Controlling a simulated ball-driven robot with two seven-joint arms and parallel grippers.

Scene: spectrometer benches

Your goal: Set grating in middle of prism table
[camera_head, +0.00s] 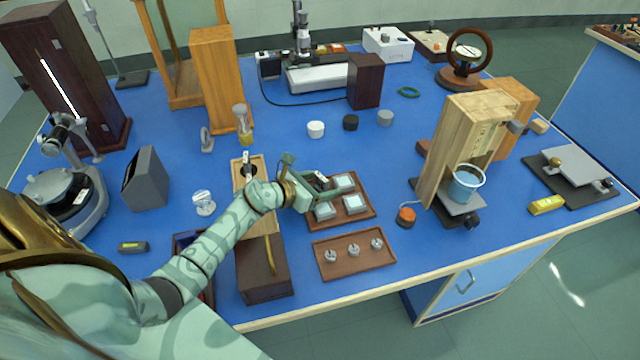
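The spectrometer (97,212) stands at the left edge of the bench, with a pale round table (47,186) on top that looks like the prism table. No grating is seen on it. A brown wooden tray (369,221) near the middle front holds several square, pale-faced pieces, such as the one at its front right (355,204); they look like gratings or mounted optics, but I cannot tell which. My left gripper (322,187) is over the left part of this tray, partly hiding the pieces there. Its finger gap is too small to judge. My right gripper is not in view.
A smaller brown tray (352,268) with several small metal knobs lies in front. A dark wooden box (262,284) stands below my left forearm. A grey wedge-shaped block (146,180) and a glass-topped item (203,203) stand between spectrometer and tray. A wooden stand (447,150) is at right.

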